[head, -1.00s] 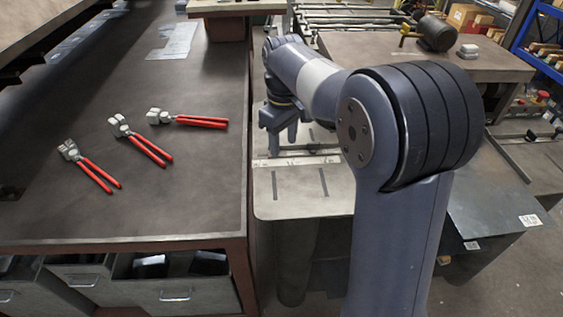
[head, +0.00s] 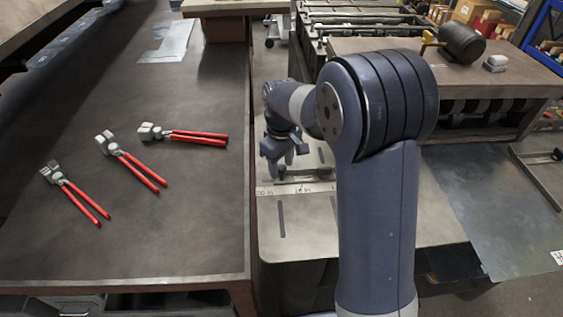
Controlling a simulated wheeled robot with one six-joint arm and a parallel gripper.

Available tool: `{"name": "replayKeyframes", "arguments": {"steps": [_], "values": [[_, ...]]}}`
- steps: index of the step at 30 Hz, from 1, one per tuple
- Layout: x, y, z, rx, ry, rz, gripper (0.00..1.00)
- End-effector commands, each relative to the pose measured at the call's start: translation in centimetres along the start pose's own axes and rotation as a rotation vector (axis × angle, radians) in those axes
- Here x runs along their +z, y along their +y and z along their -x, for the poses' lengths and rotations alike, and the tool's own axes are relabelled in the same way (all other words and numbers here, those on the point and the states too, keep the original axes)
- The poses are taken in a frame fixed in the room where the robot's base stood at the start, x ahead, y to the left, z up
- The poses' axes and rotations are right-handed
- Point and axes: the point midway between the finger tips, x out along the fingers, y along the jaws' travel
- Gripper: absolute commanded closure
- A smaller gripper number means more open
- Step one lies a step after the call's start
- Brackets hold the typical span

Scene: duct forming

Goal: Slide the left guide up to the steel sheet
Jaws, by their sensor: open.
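My gripper (head: 280,158) is open and points down over the far left part of a pale slotted machine table (head: 305,225). A low metal piece (head: 308,174) lies just under and right of the fingers, behind the marked scale strip (head: 292,190). It may be the left guide, but it is too small to tell, and I cannot tell whether the fingers touch it. A dark grey steel sheet (head: 500,205) lies flat at the right. My arm hides the table between the gripper and the sheet.
A dark workbench (head: 130,225) fills the left, with several red-handled hand tools (head: 132,170) on it. Its right edge runs close beside the gripper. Rollers and a machine stand behind. A brown bench (head: 440,70) with a dark motor-like cylinder (head: 462,41) stands at the back right.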

Motion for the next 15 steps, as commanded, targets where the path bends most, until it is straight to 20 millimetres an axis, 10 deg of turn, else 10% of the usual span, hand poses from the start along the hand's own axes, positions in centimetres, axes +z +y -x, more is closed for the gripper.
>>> {"name": "replayKeyframes", "arguments": {"steps": [15], "values": [[-0.01, 0.0, 0.03, 0.0, 0.0, 0.0, 0.79]]}}
